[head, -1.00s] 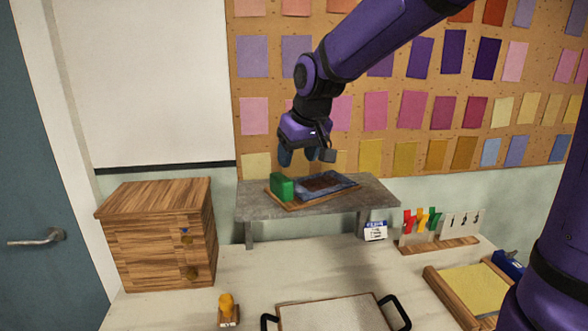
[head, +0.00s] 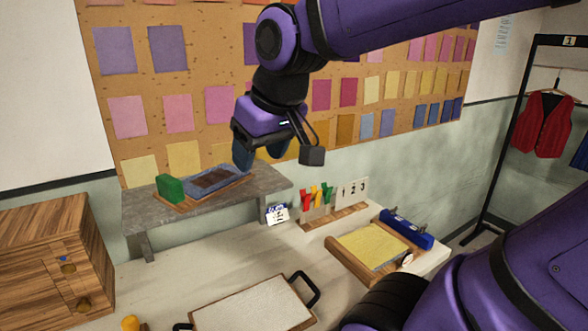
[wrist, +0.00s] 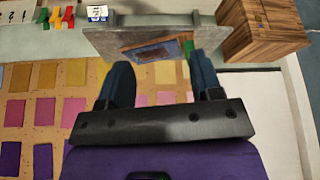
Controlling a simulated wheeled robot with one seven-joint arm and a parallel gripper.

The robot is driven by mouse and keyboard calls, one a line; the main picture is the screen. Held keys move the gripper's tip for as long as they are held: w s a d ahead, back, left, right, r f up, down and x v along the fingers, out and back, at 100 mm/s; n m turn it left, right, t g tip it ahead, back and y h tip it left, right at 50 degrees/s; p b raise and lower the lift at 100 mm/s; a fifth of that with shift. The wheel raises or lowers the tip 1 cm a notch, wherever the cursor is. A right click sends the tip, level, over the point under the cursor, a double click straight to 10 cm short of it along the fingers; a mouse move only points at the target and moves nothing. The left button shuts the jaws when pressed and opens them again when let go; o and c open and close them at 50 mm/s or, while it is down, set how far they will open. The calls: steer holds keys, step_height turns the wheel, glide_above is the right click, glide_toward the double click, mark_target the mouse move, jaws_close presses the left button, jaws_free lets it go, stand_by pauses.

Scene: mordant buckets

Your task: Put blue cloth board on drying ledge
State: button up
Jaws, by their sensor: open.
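The blue cloth board (head: 232,176) is a wooden board with blue cloth and a dark brown patch on it. It lies flat on the grey drying ledge (head: 138,218), with a green block (head: 170,188) at its left end. My gripper (head: 258,156) is open and empty, fingers pointing down, above and near the board's right end in the head view. In the wrist view the cloth (wrist: 155,53) and the ledge (wrist: 105,42) show beyond and between my open fingers (wrist: 163,78), apart from them. The green block (wrist: 187,47) is partly hidden by a finger.
A wooden drawer cabinet (head: 35,235) stands left of the ledge. Below on the table are a tray with black handles (head: 255,308), a yellow cloth in a wooden frame (head: 372,246), coloured clips (head: 318,196) and a label card (head: 277,214). The pinned swatch wall rises behind.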

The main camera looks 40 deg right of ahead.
steer(key=s+d+f, duration=0.1)
steer(key=s, duration=0.5)
steer(key=shift+s+d+f+m, duration=0.2)
steer(key=shift+s+f+m, duration=0.05)
steer(key=shift+f+m, duration=0.05)
stand_by(0.8)
